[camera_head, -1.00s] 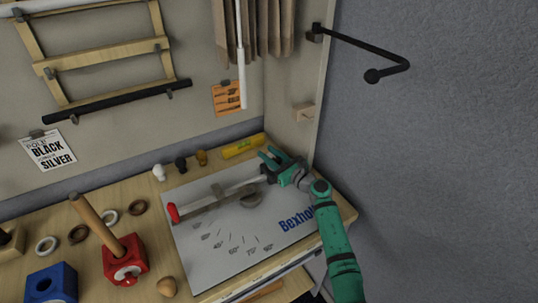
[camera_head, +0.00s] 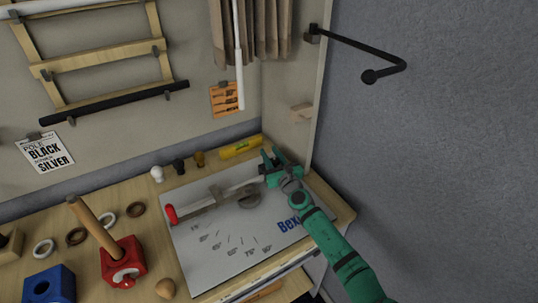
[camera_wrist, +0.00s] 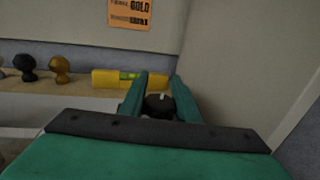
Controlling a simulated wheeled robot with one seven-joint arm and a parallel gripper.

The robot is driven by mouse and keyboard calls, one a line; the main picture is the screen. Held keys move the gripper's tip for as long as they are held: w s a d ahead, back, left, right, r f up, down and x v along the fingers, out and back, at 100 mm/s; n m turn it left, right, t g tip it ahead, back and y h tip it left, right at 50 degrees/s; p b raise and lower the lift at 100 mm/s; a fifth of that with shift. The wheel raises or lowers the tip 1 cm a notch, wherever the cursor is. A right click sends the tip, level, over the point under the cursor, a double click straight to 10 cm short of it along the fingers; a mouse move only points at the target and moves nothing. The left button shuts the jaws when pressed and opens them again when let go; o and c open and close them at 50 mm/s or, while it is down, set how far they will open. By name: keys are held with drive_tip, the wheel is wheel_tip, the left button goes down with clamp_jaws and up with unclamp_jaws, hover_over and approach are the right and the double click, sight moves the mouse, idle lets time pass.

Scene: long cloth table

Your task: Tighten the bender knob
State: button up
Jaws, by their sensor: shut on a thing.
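The bender is a pale board (camera_head: 205,258) with angle marks and blue lettering, lying on the workbench. A metal bar with a red-tipped end (camera_head: 171,214) lies across it, and a dark rounded former (camera_head: 248,197) sits near its middle. My green gripper (camera_head: 270,163) is at the bar's right end, near the board's far right corner. In the wrist view, a dark round knob (camera_wrist: 158,107) with a pale mark sits between the two fingers of my gripper (camera_wrist: 160,88), which are shut on it. The knob is hidden in the head view.
A yellow spirit level (camera_head: 240,148) lies just behind my gripper. Small knobs (camera_head: 179,165) stand along the back edge. A red block with a wooden rod (camera_head: 122,262), a blue block (camera_head: 50,285) and several rings are at left. The side panel and grey wall bound the right.

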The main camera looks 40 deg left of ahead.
sight(274, 164)
drive_tip(key=shift+w+d+m+t+h, duration=0.15)
drive_tip(key=shift+w+m+t+h, duration=0.05)
drive_tip(key=shift+m+t+h, duration=0.65)
drive_tip(key=shift+w+d+m+t+h, duration=0.2)
drive_tip(key=shift+m+t+h, duration=0.4)
drive_tip(key=shift+t, duration=0.45)
drive_tip(key=shift+w+d+m+t+h, duration=0.1)
drive_tip(key=shift+m+t+h, duration=0.3)
drive_tip(key=shift+m+h, duration=0.05)
drive_tip(key=o, duration=1)
drive_tip(key=shift+o, duration=0.2)
drive_tip(key=shift+d, duration=0.1)
drive_tip(key=v, duration=1)
drive_tip(key=shift+s+d, duration=0.15)
drive_tip(key=shift+s, duration=0.15)
